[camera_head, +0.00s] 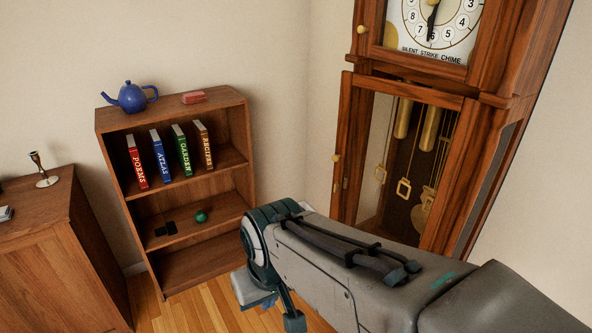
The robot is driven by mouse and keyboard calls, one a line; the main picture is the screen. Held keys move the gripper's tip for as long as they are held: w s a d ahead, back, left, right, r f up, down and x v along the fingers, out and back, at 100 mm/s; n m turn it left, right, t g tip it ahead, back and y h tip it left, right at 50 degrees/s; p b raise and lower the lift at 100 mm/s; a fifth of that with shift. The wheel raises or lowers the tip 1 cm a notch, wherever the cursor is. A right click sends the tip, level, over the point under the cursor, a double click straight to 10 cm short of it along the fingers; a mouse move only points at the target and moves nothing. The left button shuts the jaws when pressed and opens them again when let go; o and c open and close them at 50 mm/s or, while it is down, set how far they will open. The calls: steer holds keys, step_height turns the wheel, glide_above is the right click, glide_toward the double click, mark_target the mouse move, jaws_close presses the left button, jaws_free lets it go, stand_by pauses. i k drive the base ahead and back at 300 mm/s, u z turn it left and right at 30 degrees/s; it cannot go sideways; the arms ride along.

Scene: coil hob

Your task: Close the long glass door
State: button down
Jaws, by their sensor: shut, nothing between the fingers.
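The long glass door (347,135) is the wood-framed lower door of a tall clock at the right. It has a small brass knob (335,157) on its left edge. Its left edge and top rail stand out a little from the case, so it looks slightly ajar, with the hinge side at the right. Brass weights and a pendulum show through it. My arm hides its lower end. My gripper (274,308) is low in the middle, left of the clock and apart from the door. It is shut and empty, partly hidden by my wrist.
The clock's upper door (365,50) surrounds the dial. A bookcase (250,145) at the left holds several books, a green ball (201,216) and a blue teapot (131,96) on top. A cabinet (50,245) with a candlestick (43,172) is at far left. Some wooden floor (195,310) is clear.

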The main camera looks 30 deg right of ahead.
mark_target(469, 109)
steer(key=u, duration=0.15)
steer(key=k, duration=0.3)
steer(key=z, duration=0.7)
steer(key=i, duration=1.15)
steer(key=u, duration=0.5)
